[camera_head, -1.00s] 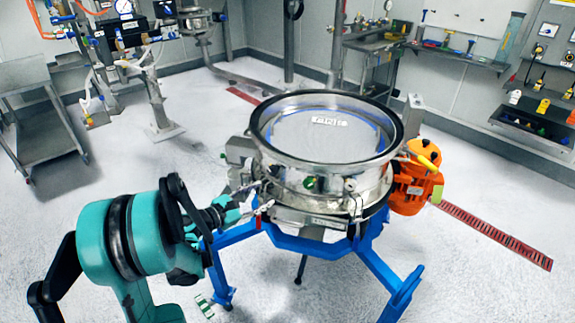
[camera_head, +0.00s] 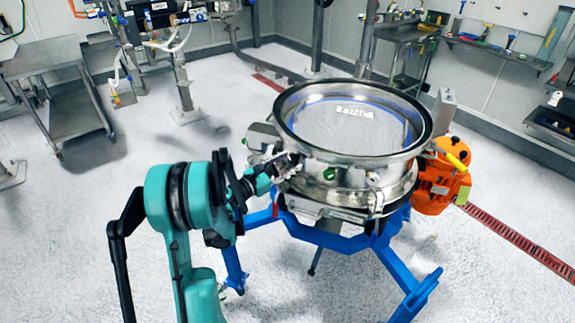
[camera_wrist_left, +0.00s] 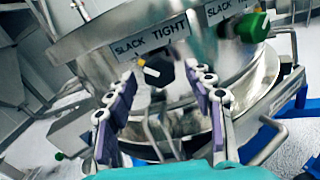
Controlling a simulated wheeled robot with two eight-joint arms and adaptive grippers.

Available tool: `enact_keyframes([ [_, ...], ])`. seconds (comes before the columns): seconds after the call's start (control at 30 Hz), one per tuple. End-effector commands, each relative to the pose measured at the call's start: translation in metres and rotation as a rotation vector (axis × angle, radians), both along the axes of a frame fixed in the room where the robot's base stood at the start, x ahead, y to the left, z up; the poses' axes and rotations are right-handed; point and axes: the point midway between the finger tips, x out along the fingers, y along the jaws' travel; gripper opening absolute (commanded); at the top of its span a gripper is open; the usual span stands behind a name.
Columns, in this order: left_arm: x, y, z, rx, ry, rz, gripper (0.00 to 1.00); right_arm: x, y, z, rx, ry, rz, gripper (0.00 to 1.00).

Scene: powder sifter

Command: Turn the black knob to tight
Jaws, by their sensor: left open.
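The black knob (camera_wrist_left: 160,71) is on the sifter's metal side wall in the left wrist view, below a label reading SLACK TIGHT (camera_wrist_left: 150,37). Its yellow-and-white mark sits on its left side, toward SLACK. My left gripper (camera_wrist_left: 161,75) is open, with one finger on each side of the knob in the picture. I cannot tell whether the fingers touch it. In the head view my left gripper (camera_head: 285,166) is at the near left side of the round sifter (camera_head: 345,165) and hides the black knob. My right gripper is not in view.
A green knob (camera_wrist_left: 252,26) with its own label is to the right on the same wall. The sifter stands on a blue frame (camera_head: 335,240), with an orange motor (camera_head: 437,180) at its right. A cart (camera_head: 55,90) is far left. Open floor surrounds the frame.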

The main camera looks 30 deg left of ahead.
Motion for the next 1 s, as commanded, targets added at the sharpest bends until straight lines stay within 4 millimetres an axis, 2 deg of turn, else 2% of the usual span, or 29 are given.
enact_keyframes([
  [0.17,0.0,0.0001,0.0002,0.0,0.0,0.0,0.53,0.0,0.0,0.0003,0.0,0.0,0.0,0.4],
  [0.3,-0.0001,0.0,0.0002,0.001,0.0,0.0,0.16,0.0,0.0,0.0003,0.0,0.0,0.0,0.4],
  [0.37,-0.0001,0.0,0.0002,0.001,0.0,0.0,0.03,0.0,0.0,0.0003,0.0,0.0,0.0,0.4],
  [0.73,-0.0002,0.0002,-0.0002,0.037,-0.011,0.0,0.03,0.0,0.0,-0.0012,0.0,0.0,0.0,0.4],
  [1.0,0.0,0.0007,-0.0006,0.192,-0.057,0.0,0.03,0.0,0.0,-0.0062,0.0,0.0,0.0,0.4],
])
